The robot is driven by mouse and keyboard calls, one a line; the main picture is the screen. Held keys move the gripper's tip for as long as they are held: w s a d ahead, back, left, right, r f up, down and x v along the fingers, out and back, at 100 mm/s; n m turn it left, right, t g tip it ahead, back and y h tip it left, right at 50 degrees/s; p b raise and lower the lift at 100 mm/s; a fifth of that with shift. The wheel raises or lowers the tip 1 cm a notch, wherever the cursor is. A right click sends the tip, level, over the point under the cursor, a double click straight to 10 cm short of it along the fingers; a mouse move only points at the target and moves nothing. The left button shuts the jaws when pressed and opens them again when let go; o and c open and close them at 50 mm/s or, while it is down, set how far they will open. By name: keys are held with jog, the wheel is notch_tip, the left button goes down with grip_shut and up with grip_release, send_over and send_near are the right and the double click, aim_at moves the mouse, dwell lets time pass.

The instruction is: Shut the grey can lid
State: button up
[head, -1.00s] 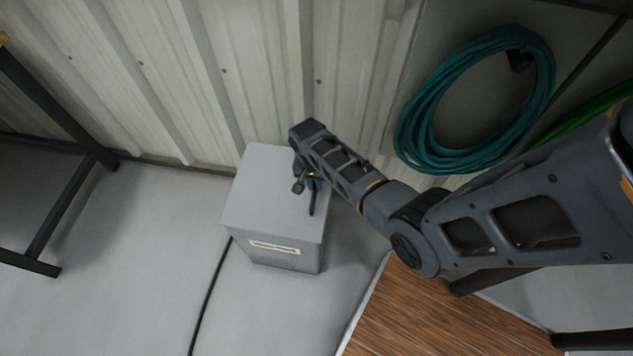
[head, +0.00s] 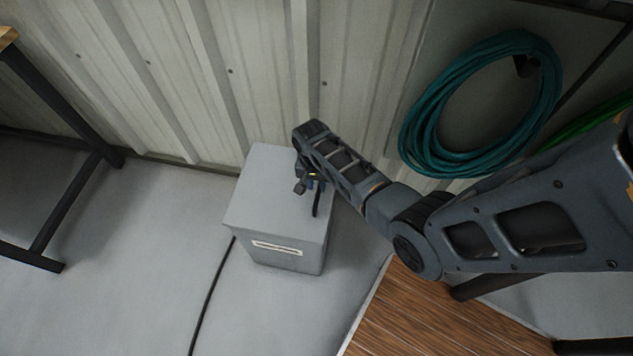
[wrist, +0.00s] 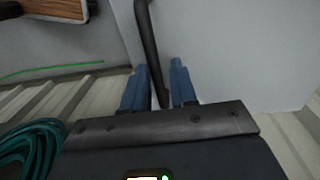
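The grey can (head: 285,262) is a box-shaped bin on the floor by the wall, with a pale label on its front. Its grey lid (head: 265,190) lies flat over the top and looks shut in the head view. My gripper (head: 312,190) is at the right part of the lid, by a dark bar handle (head: 316,207). In the wrist view, my gripper's two blue fingers (wrist: 160,75) stand apart with the dark handle (wrist: 149,45) running between them. A gap shows beside the handle. The fingertips are partly hidden by my arm in the head view.
A corrugated wall (head: 180,80) stands close behind the can. A black cable (head: 210,295) lies on the floor left of it. A wood-topped surface (head: 440,315) is at lower right, a teal hose coil (head: 425,150) hangs above. Floor at left is open up to a dark table frame (head: 75,185).

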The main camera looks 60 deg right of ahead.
notch_tip(320, 180, up, 8)
jog(key=p, duration=0.1)
jog(key=shift+w, duration=0.25)
jog(key=shift+a+f, duration=0.1)
jog(key=shift+f, duration=0.05)
dwell(0.5)
jog(key=s+a+f+n+t+h, duration=0.1)
jog(key=s+a+f+n+t, duration=0.1)
jog(key=s+a+n+t, duration=0.35)
jog(key=s+a+r+n+t, duration=0.2)
jog(key=s+a+r, duration=0.45)
jog(key=s, duration=0.25)
jog(key=s+a+r+n+t, duration=0.2)
jog(key=s+r, duration=0.1)
jog(key=r, duration=0.6)
jog(key=s+a+r+n+t, duration=0.2)
jog(key=s+r+t, duration=0.1)
jog(key=r, duration=0.7)
jog(key=s+a+r+n+t+y, duration=0.1)
jog(key=s+a+r+n+t, duration=0.1)
jog(key=s+r, duration=0.3)
notch_tip(320, 180, up, 4)
jog(key=shift+a+r+t, duration=0.25)
jog(key=shift+a+t, duration=0.15)
jog(key=shift+t, duration=0.15)
